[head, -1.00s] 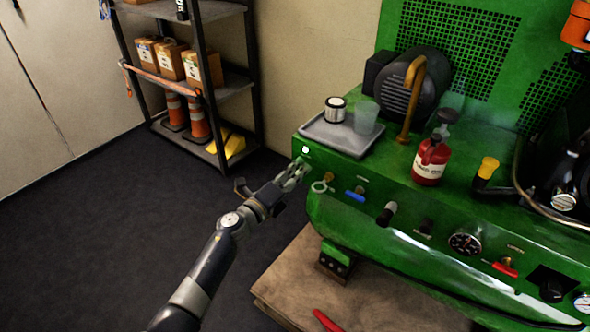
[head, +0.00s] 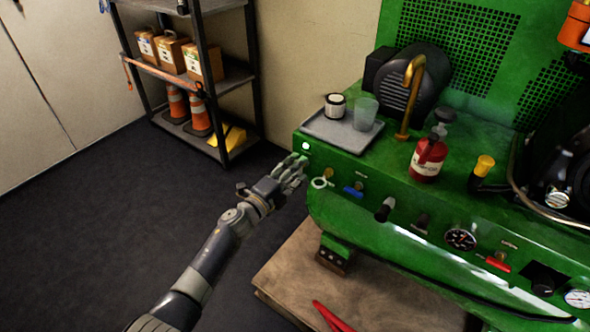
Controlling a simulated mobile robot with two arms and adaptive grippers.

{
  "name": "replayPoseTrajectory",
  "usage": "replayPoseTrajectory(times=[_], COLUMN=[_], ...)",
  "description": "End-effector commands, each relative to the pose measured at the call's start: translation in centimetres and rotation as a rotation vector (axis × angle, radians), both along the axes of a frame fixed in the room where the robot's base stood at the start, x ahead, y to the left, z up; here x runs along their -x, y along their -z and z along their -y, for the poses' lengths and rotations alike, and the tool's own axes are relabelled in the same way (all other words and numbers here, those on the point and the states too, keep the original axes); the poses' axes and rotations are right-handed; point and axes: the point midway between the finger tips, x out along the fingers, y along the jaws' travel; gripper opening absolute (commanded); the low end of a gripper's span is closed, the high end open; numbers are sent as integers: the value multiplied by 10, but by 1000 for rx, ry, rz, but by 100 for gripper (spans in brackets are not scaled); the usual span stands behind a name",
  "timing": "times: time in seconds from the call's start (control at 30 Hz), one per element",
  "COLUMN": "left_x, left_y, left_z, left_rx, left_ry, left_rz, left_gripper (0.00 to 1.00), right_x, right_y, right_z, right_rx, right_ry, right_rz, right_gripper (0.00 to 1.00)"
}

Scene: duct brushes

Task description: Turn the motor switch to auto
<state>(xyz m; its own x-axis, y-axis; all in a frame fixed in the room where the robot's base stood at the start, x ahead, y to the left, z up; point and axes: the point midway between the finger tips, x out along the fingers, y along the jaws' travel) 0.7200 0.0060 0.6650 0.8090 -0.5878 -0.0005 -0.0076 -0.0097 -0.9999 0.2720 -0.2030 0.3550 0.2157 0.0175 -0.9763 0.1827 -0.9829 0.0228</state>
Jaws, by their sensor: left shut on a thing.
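The green machine (head: 340,240) has a front panel with several knobs and levers. My left gripper (head: 294,170) is at the panel's left end, just below a small round lamp (head: 305,146). Its fingers are shut on a small part there, which I take to be the motor switch. The fingers hide that part, so its pointer and any label cannot be read. The lamp shows bright with a green glow. My right gripper is not in view.
Right of my gripper are a ring-ended brass fitting (head: 322,183), a blue lever (head: 354,191) and a black-handled lever (head: 384,209). A grey tray (head: 318,128) and a red bottle (head: 428,160) stand on top. The floor at left is clear.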

Motion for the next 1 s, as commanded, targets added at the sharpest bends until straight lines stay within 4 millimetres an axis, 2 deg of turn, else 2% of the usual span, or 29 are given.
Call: replayPoseTrajectory(times=[0.27,0.3,0.37,0.4,0.77,1.0], left_x=[0,0,0,0,1,19], left_y=[2,2,1,1,0,2], left_z=[-1,-1,-1,-1,-1,-15], left_rx=[4,4,3,3,2,-1], left_ry=[-1,-1,-1,-1,0,-1], left_rz=[-5,-5,-5,-5,-1,-2], left_gripper=[20,49,62,65,65,65], right_x=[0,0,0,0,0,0], right_y=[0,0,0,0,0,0], right_z=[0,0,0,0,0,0], right_rx=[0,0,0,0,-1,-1], right_ry=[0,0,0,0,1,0], right_rz=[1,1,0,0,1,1], right_gripper=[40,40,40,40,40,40])
